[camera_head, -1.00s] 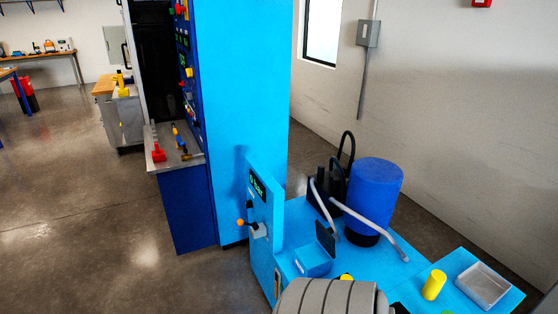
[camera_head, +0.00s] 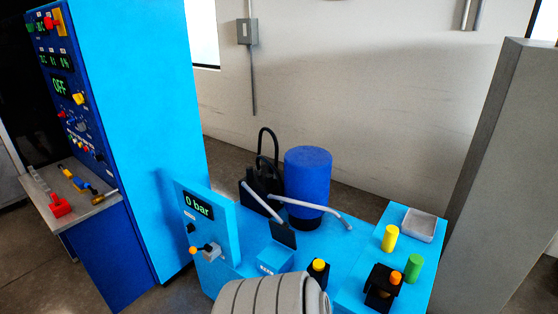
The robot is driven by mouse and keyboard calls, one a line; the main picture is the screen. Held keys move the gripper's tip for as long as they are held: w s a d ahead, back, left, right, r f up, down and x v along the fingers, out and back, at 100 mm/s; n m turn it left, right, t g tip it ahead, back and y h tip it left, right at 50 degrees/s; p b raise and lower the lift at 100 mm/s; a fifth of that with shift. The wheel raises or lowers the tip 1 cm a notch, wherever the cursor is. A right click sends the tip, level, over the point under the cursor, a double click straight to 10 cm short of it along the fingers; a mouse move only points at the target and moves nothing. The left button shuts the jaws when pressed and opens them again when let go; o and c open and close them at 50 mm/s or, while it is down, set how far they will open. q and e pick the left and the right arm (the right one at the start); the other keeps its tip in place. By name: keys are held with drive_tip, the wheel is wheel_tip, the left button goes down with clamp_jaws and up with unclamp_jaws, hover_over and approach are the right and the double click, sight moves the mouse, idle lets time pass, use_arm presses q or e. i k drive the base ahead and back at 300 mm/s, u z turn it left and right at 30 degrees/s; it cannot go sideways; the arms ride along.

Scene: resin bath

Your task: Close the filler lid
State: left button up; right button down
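A small blue box (camera_head: 274,258) stands on the light-blue bench beside the panel reading "0 bar". A dark flap (camera_head: 283,235), which looks like the filler lid, stands up at the back of this box, raised rather than lying flat on it. A grey ribbed part of my own body covers the bottom middle of the view and hides some of the bench front. Neither of my grippers shows in the view.
A blue drum (camera_head: 307,180) and two grey pipes stand behind the box. A black block with a yellow knob (camera_head: 318,266), yellow and green cylinders, and a metal tray (camera_head: 419,225) lie to the right. A tall blue cabinet (camera_head: 150,130) rises at left, a grey pillar (camera_head: 505,170) at right.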

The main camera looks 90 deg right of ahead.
sight(281, 234)
drive_tip(key=z, duration=2.45)
drive_tip(key=i, duration=1)
